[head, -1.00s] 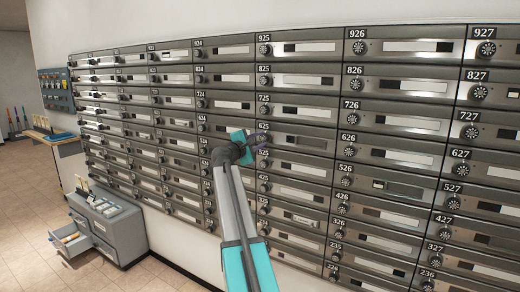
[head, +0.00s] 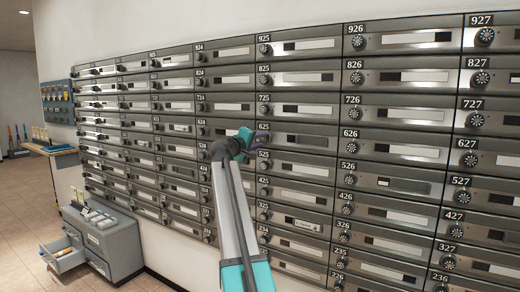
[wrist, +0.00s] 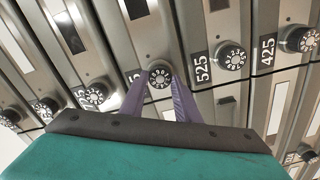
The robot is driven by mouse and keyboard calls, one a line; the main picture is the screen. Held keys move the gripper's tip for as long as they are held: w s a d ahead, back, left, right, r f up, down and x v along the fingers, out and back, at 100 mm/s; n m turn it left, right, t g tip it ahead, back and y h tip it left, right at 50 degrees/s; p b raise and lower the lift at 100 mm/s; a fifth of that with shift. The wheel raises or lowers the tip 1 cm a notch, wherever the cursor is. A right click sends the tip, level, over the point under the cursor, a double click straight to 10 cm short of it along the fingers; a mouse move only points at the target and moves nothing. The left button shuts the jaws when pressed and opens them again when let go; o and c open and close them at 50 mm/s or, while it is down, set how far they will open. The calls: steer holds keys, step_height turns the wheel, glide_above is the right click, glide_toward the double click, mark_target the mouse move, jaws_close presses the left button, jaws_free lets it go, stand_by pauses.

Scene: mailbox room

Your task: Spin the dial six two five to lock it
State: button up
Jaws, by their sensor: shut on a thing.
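The 625 box door (head: 300,141) is shut, with a dark window and a label strip. Its number plate (head: 263,126) shows just above my gripper (head: 262,143), which hides the dial in the head view. In the wrist view the round black-and-silver 625 dial (wrist: 159,74) sits between the two purple fingertips of my gripper (wrist: 160,86). The fingers are shut on it, one on each side. Part of its number plate is covered by a finger. The dial's exact setting is too small to read.
Neighbouring dials sit close by, such as 525 (wrist: 231,56) and 425 (wrist: 298,39). Rows of metal boxes fill the wall. A grey cabinet (head: 118,243) with an open drawer (head: 65,259) stands at the lower left. The floor at left is clear.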

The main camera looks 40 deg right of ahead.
steer(key=m+b, duration=0.6)
steer(key=shift+f, duration=0.2)
steer(key=shift+r+m+b, duration=0.15)
steer(key=shift+m+b, duration=1.5)
steer(key=shift+m, duration=0.35)
steer(key=o, duration=1)
steer(key=shift+o, duration=0.2)
steer(key=shift+r, duration=0.1)
steer(key=p+v, duration=0.2)
steer(key=v, duration=1.1)
steer(key=shift+a, duration=0.4)
